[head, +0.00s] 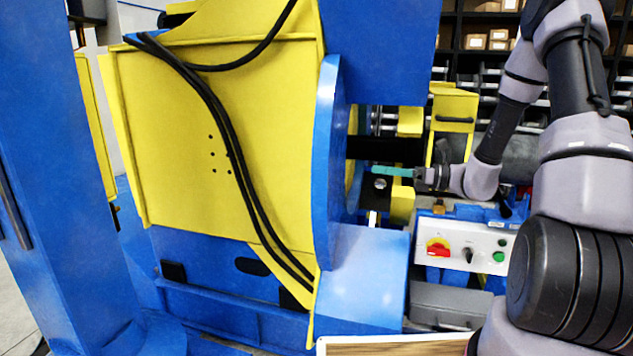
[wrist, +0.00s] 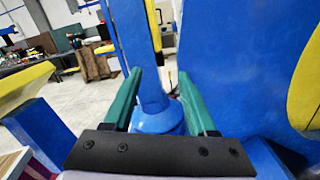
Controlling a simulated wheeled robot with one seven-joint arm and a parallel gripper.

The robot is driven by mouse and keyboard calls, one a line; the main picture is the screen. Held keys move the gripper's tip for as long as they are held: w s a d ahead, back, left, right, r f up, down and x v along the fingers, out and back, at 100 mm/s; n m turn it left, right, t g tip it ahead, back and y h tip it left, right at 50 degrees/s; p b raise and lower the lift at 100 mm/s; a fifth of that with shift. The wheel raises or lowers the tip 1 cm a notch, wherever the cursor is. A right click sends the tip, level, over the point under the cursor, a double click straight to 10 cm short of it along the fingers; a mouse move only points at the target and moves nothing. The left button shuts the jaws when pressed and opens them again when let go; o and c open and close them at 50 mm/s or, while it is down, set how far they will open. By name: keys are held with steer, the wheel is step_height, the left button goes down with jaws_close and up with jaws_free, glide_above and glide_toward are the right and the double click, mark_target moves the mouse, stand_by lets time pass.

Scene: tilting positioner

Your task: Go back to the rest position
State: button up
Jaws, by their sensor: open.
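My gripper (head: 380,171) shows small in the head view, at the end of my grey and black arm. Its green fingers point left, into the space beside the blue upright plate (head: 325,160) of the positioner. In the wrist view my gripper (wrist: 162,88) has its two green fingers spread apart with nothing between them. The blue and yellow tilting positioner (head: 225,130) fills the left and middle of the head view. Whether the fingers touch any part of it cannot be told.
A control box (head: 465,245) with a red switch and a green button stands below my forearm. Shelves with boxes (head: 490,40) are behind. A wooden-topped surface (head: 395,347) is at the bottom. The wrist view shows a blue column (wrist: 147,50) ahead and open floor (wrist: 90,105) to the left.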

steer(key=s+a+r+n+g+h, duration=0.1)
steer(key=s+r+n+g+h, duration=0.25)
steer(key=s+n, duration=0.3)
steer(key=s+a+r+n+g+h, duration=0.1)
steer(key=s+r+n+g+h, duration=0.15)
steer(key=s+n+h, duration=0.45)
steer(key=s+d+r+n+t+h, duration=0.5)
steer(key=s+d+r+t, duration=0.3)
steer(key=r, duration=0.3)
steer(key=shift+s+d+n, duration=0.6)
steer(key=shift+d+n, duration=0.15)
steer(key=shift+h, duration=0.25)
